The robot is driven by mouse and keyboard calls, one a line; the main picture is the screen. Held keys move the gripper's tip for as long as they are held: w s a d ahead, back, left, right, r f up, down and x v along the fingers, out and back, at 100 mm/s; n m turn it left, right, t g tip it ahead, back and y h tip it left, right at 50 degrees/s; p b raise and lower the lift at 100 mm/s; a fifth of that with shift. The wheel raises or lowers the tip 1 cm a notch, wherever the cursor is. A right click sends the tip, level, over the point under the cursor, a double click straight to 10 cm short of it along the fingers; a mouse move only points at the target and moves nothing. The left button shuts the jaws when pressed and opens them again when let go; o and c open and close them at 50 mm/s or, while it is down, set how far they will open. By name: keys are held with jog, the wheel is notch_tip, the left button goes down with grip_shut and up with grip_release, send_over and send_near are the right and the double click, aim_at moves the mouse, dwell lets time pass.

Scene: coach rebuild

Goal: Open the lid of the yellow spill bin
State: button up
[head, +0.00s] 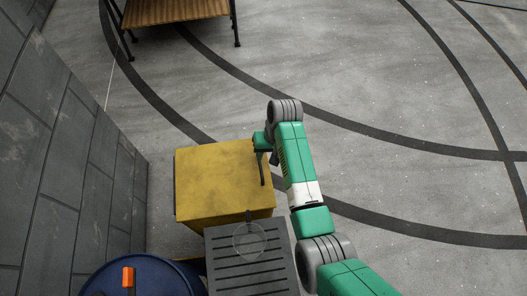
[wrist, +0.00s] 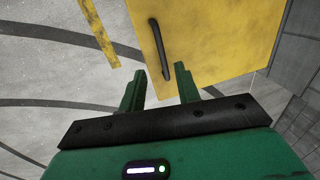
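The yellow spill bin (head: 222,180) stands left of my arm in the head view, its broad yellow top facing up. The lid looks shut in the head view. In the wrist view a yellow panel of the bin (wrist: 225,45) fills the upper right, with a dark bar handle (wrist: 161,50) on it. My gripper (wrist: 158,82) is open, its two green fingers apart and empty, with the handle just beyond the fingertips. In the head view my gripper (head: 262,168) is at the bin's right side. Whether it touches the bin cannot be told.
A grey slatted surface (head: 240,275) with a clear round item (head: 250,240) on it lies in front of the bin. A blue drum (head: 150,278) with an orange piece (head: 128,277) is front left. A grey block wall (head: 60,150) is left. Floor to the right is clear.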

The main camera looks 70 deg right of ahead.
aim_at(261, 169)
jog(key=f+b, duration=0.1)
jog(key=f, duration=0.1)
jog(key=f+b, duration=0.1)
jog(key=f, duration=0.2)
jog(key=w+a+f, duration=0.1)
jog(key=f, duration=0.1)
jog(key=shift+w+a+f+b, duration=0.1)
jog(key=shift+f+b, duration=0.15)
jog(key=shift+b, duration=0.15)
grip_shut()
